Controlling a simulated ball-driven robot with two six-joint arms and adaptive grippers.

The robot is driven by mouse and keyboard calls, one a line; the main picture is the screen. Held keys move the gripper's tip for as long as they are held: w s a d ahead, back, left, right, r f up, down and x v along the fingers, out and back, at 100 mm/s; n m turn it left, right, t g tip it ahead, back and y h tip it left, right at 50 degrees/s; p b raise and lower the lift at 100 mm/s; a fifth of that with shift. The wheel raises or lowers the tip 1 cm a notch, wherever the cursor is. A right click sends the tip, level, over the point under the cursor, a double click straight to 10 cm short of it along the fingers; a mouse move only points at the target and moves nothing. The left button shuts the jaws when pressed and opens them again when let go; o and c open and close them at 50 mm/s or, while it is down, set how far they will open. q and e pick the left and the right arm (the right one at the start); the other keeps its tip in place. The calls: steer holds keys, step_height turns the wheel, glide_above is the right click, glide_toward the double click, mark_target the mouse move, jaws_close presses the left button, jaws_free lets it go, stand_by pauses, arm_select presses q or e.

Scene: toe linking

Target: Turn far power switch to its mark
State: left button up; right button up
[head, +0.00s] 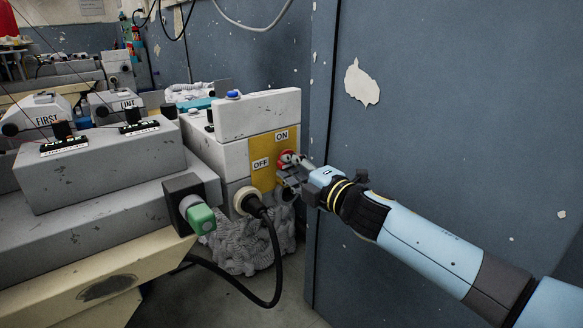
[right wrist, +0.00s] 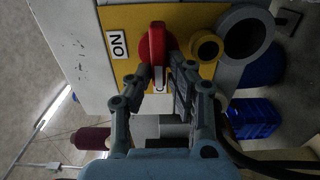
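The far power switch is a red knob (head: 286,157) on a yellow panel (head: 267,180) at the end of the far grey machine. An ON label (head: 281,136) is above it and an OFF label (head: 260,163) to its left. In the right wrist view the red knob (right wrist: 157,43) has its long axis roughly in line with the partly hidden OFF label (right wrist: 162,80); the ON label (right wrist: 117,44) is to the side. My right gripper (right wrist: 160,70) has its fingers drawn in on both sides of the knob's near end, seemingly gripping it. My left gripper is not in view.
A black plug and cable (head: 258,208) hang below the panel. A green knob (head: 201,218) on a black box sticks out of the nearer machine. A blue-grey wall (head: 420,90) stands close behind my right arm. Blue containers (right wrist: 252,118) show in the right wrist view.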

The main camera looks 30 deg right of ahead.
steer(key=o, duration=0.3)
